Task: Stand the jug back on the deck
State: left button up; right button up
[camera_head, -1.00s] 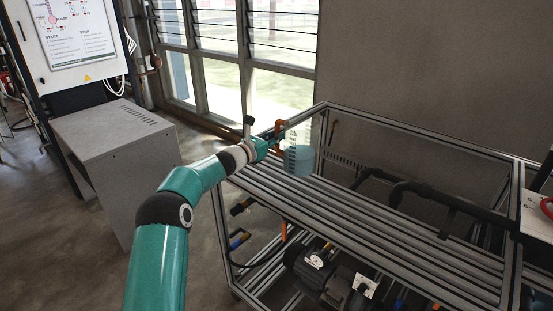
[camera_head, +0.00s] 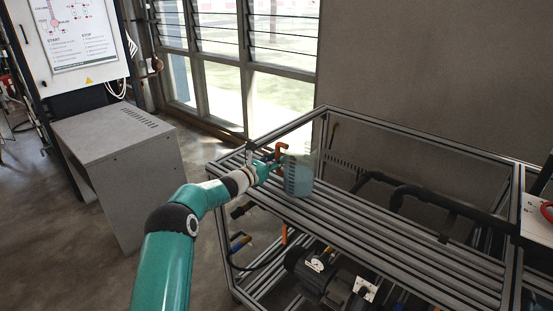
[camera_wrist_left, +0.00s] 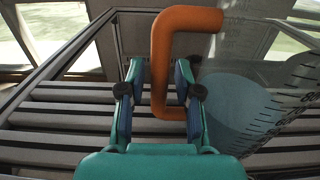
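The jug (camera_head: 300,178) is clear, with blue liquid inside, dark scale marks and an orange handle (camera_head: 281,148). It looks upright at the deck's far left part. My left gripper (camera_head: 276,163) reaches it from the left. In the left wrist view the fingers (camera_wrist_left: 163,88) stand on both sides of the orange handle (camera_wrist_left: 161,62), closed about its upright bar. The jug's body (camera_wrist_left: 245,105) is to the right there, partly cut off. The deck (camera_head: 370,235) is made of grey metal slats. The jug's base looks at or close above the slats; contact is unclear. My right gripper is out of view.
A metal frame (camera_head: 415,129) rises around the deck, with black pipes (camera_head: 430,199) along its back right. A pump with a gauge (camera_head: 318,264) sits below. A grey cabinet (camera_head: 118,150) stands at the left. The deck's middle slats are clear.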

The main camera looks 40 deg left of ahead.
pick_arm(q)
jog(key=shift+s+r, duration=0.1)
jog(key=shift+s, duration=0.05)
jog(key=shift+s+a, duration=0.1)
jog(key=shift+s, duration=0.15)
jog(key=s+b, duration=0.3)
jog(key=s, duration=0.8)
jog(key=shift+a, duration=0.4)
jog(key=shift+s, duration=0.15)
